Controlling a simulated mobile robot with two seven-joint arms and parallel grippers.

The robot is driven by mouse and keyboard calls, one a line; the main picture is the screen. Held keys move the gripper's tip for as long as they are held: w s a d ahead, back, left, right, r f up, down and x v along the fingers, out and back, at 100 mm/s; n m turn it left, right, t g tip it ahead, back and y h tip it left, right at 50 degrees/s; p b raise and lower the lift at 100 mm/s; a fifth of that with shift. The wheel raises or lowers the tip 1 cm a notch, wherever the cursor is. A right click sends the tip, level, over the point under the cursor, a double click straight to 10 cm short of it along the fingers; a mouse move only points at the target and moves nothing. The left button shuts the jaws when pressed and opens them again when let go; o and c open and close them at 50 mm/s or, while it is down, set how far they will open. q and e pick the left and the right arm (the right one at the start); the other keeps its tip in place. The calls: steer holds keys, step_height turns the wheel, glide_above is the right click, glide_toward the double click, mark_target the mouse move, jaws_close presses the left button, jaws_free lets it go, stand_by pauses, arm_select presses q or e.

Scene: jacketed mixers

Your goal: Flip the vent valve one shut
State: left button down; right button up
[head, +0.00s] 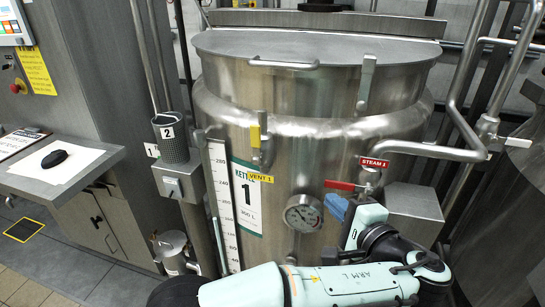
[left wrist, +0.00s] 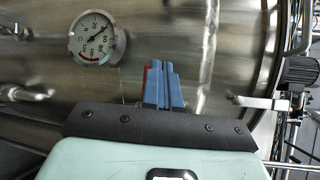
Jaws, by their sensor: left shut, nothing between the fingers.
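The vent valve one has a yellow handle (head: 255,136) standing upright against a metal fitting on the front of the steel kettle (head: 310,105). A yellow "VENT 1" tag (head: 260,178) sits just below it. The yellow handle cannot be made out in the left wrist view. My right gripper is not in view.
A red steam valve handle (head: 341,185) under the "STEAM 1" tag (head: 374,162) is just above my left fingers. The round gauge (head: 303,213) is close on their left. A grey box (head: 414,205) and bent pipes (head: 450,150) stand on the right.

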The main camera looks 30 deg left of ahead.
arm_select(q)
steer(key=s+a+r+n+y, duration=0.1)
steer(key=s+r+n+y, duration=0.2)
steer(key=r, duration=0.7)
steer(key=shift+s+a+n+g, duration=0.25)
steer(key=shift+s+n+g, duration=0.2)
steer(key=shift+s, duration=0.75)
steer(key=shift+r, duration=0.1)
glide_toward(256, 145)
steer(key=w+a+r, duration=0.1)
steer(key=w+a, duration=0.3)
steer(key=shift+w+a+r+p, duration=0.15)
steer(key=shift+w+a+p, duration=0.15)
steer(key=shift+p, duration=0.1)
steer(key=shift+t, duration=0.25)
